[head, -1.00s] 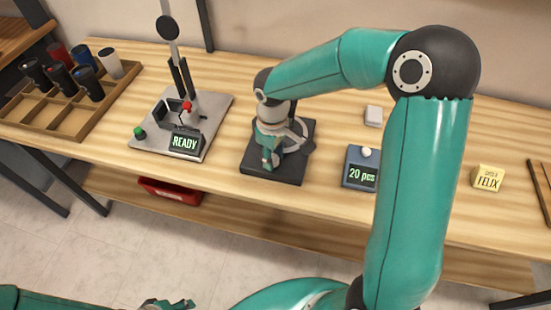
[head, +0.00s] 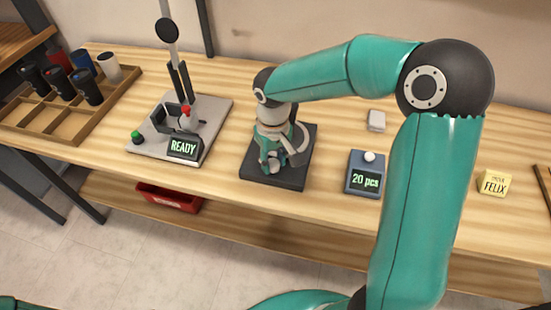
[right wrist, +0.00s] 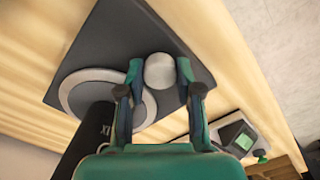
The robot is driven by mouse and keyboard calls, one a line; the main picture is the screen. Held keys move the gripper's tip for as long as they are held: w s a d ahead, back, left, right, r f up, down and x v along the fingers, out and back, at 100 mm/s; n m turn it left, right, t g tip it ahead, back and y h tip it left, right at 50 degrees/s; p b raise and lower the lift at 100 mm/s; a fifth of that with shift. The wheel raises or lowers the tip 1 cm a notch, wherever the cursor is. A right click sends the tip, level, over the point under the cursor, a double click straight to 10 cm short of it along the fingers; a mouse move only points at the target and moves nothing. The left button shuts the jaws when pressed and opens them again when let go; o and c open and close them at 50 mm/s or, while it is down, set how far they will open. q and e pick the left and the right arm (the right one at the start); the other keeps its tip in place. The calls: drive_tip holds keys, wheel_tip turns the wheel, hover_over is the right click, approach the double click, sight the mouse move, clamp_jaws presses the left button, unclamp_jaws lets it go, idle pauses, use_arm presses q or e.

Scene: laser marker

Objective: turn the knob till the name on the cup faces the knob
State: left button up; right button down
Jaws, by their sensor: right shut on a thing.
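In the right wrist view my right gripper (right wrist: 158,72) is shut on the round grey knob (right wrist: 160,72), one finger on each side. The knob sits on the dark base (right wrist: 205,65) beside a grey-rimmed turntable disc (right wrist: 146,110). In the head view my right gripper (head: 270,161) is low over the dark base (head: 262,177), and the arm and wrist hide the cup and knob. My left gripper is out of view.
The laser marker (head: 160,138) with a READY display stands left of the base. A tray (head: 72,124) of cups is at far left. A pale small block (head: 376,120) lies behind the counter.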

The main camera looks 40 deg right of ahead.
sight(273, 162)
drive_tip(key=shift+w+r, duration=0.15)
drive_tip(key=shift+w, duration=0.05)
drive_tip(key=c, duration=0.8)
unclamp_jaws()
drive_tip(key=shift+c, duration=0.2)
drive_tip(key=shift+o, duration=0.4)
drive_tip(key=shift+s, duration=0.1)
wheel_tip(273, 162, up, 12)
